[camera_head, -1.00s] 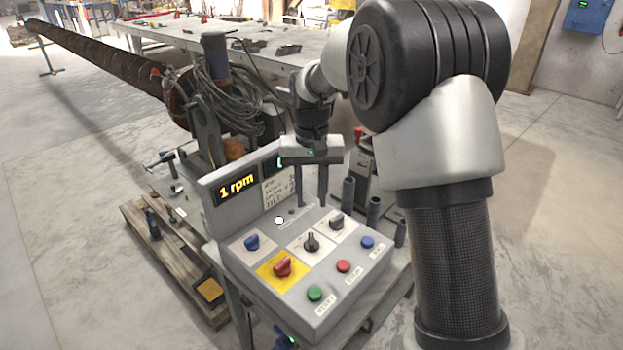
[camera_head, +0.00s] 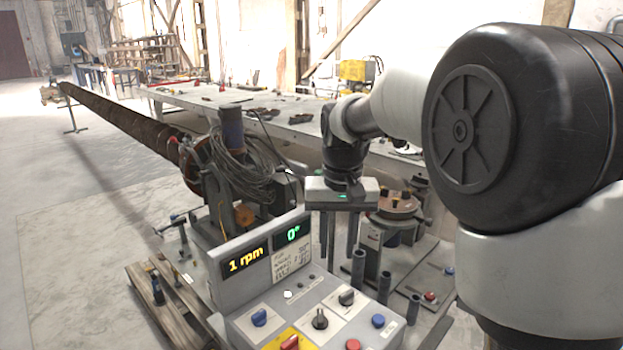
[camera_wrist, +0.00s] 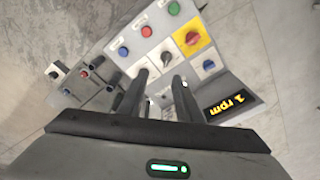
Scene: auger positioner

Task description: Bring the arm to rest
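My gripper (camera_head: 337,250) hangs fingers down beside the right end of the control box's display panel, above the rear of the box. Its two fingers are apart with nothing between them. In the wrist view the gripper (camera_wrist: 160,78) also shows spread, empty fingers. The control box (camera_head: 238,330) carries several knobs and buttons, among them a red knob (camera_wrist: 192,38) on a yellow plate and a green button (camera_wrist: 173,8). Its displays (camera_head: 248,264) read "1 rpm" and "0°". I see no contact between the fingers and the box.
Short upright tubes (camera_head: 358,268) and a round clamp fixture (camera_head: 393,205) stand close to the right of the gripper. A cable bundle (camera_head: 255,170) and the long auger (camera_head: 125,120) lie to the left. A long workbench (camera_head: 285,130) runs behind. Open floor (camera_head: 70,260) lies left.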

